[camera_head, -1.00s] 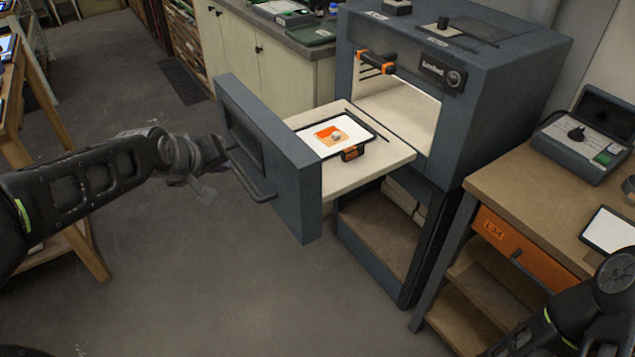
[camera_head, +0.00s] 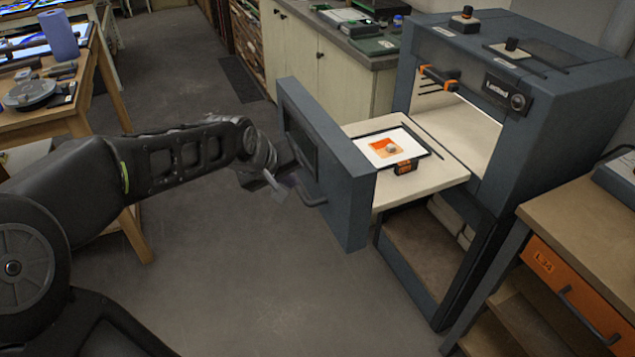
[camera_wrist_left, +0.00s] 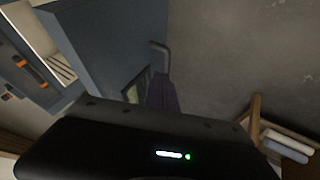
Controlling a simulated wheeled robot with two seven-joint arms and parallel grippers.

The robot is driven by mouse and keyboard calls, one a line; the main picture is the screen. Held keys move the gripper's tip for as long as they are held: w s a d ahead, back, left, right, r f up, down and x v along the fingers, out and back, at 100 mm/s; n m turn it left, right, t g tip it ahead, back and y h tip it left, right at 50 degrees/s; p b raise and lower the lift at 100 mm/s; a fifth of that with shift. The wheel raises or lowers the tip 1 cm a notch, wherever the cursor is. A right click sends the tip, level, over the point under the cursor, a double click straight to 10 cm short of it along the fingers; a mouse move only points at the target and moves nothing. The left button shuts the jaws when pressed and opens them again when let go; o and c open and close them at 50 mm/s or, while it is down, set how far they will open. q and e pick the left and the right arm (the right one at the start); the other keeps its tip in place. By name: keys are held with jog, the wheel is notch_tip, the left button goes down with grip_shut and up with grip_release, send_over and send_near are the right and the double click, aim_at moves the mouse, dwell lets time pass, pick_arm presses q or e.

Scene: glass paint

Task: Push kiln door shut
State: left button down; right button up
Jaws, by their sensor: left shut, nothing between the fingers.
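The kiln (camera_head: 560,130) is a dark grey box on a stand at the right of the head view. Its door (camera_head: 350,190) is a thick grey panel at the front of a pulled-out cream shelf (camera_head: 450,176), standing well out from the kiln opening. A tray with a white and orange glass piece (camera_head: 388,148) lies on the shelf. My left gripper (camera_head: 283,188) is shut and empty, at the outer face of the door beside its handle (camera_head: 312,192). I cannot tell whether it touches. The door (camera_wrist_left: 110,45) and handle (camera_wrist_left: 160,47) show in the left wrist view. My right gripper is out of view.
A wooden bench with an orange drawer (camera_head: 572,290) stands right of the kiln. A pale cabinet (camera_head: 335,70) is behind the door. A wooden table (camera_head: 40,118) with tools and a blue roll is at the left. The floor before the door is clear.

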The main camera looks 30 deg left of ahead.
pick_arm(q)
jog(key=x, duration=0.3)
jog(key=w+d+p+x, duration=0.1)
jog(key=x, duration=0.2)
jog(key=r+x, duration=0.1)
jog(key=x, duration=0.2)
jog(key=shift+w+d+f+p, duration=0.25)
jog(key=shift+w+d+p, duration=0.05)
jog(key=shift+w+d, duration=0.4)
jog(key=shift+w, duration=0.2)
jog(key=shift+w, duration=0.1)
